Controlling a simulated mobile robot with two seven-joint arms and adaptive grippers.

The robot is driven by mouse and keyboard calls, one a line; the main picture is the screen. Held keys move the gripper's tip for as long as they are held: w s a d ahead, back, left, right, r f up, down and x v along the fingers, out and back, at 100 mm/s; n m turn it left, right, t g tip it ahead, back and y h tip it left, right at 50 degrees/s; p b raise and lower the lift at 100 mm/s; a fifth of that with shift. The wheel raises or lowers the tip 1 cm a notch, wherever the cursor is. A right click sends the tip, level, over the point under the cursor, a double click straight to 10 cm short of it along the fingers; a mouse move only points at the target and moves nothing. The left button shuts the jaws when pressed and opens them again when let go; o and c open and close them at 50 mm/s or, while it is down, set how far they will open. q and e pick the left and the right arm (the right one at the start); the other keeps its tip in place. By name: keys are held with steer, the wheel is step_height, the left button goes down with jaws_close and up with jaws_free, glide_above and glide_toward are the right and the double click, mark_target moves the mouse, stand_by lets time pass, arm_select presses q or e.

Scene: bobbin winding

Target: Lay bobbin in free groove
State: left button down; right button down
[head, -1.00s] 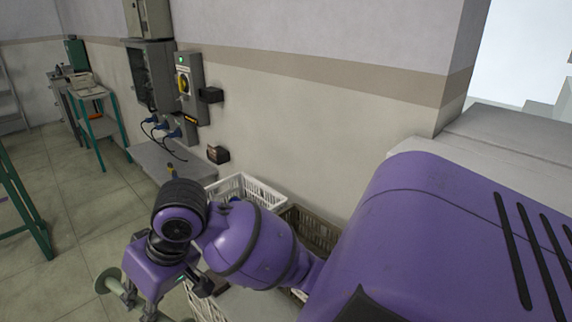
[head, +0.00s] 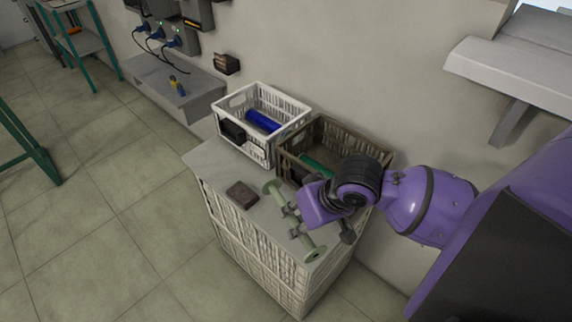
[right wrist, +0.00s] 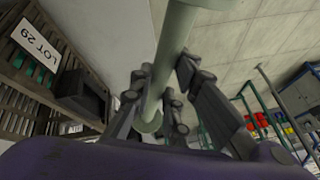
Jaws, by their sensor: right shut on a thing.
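The bobbin is a pale green spool (head: 313,252) with a thin shaft and a round flange at each end. My right gripper (head: 293,220) is shut on its shaft between the flanges. It holds the bobbin over the right part of the grey-topped stand (head: 213,160), in front of the brown crate. In the right wrist view the shaft (right wrist: 173,50) runs between the fingers (right wrist: 160,105), with one flange at the far end. I cannot tell the exact gap between bobbin and stand top. No groove can be made out. My left gripper is out of view.
A white crate (head: 240,103) holds a blue cylinder (head: 262,121). A brown crate (head: 345,136) holds a green cylinder (head: 318,158). A small brown block (head: 242,194) lies on the stand. A grey ledge (head: 190,98) is along the wall. Floor left of the stand is clear.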

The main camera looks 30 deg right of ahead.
steer(key=shift+m, duration=0.3)
steer(key=w+f, duration=0.3)
steer(key=w, duration=0.1)
steer(key=w+d+f+b, duration=0.1)
steer(key=w+f, duration=0.2)
steer(key=w, duration=0.1)
steer(key=w+d+f, duration=0.1)
steer(key=w+f, duration=0.2)
steer(key=w, duration=0.1)
steer(key=shift+w+d, duration=0.15)
steer(key=shift+d, duration=0.05)
steer(key=shift+w+f+b, duration=0.3)
steer(key=shift+w+f, duration=0.35)
steer(key=shift+f, duration=0.05)
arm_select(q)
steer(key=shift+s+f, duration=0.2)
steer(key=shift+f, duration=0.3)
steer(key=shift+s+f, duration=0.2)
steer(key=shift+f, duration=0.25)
arm_select(e)
steer(key=shift+f, duration=1.4)
